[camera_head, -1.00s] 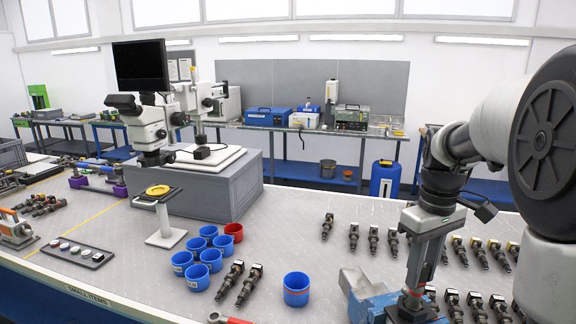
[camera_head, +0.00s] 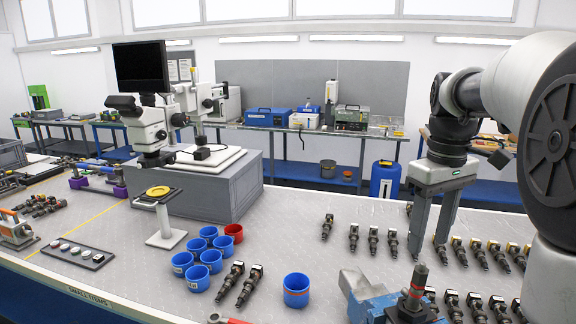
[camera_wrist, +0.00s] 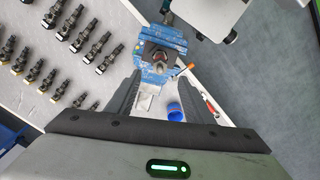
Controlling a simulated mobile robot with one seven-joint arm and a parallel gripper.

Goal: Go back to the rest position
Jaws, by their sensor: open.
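My gripper (camera_head: 430,225) is open and empty, with its two fingers pointing down above the bench. It stands above and slightly behind the blue vise (camera_head: 385,300). A dark injector-like part with a red tip (camera_head: 416,290) stands upright in the vise, clear of my fingers. In the wrist view my gripper (camera_wrist: 161,92) shows both fingers spread apart. The blue vise (camera_wrist: 150,50) lies beyond the fingertips in that view.
Blue cups (camera_head: 197,277) and one red cup (camera_head: 234,232) stand left of centre, with another blue cup (camera_head: 296,290) nearer the vise. A microscope (camera_head: 155,125) is on a grey block (camera_head: 228,195). The air around my gripper looks free.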

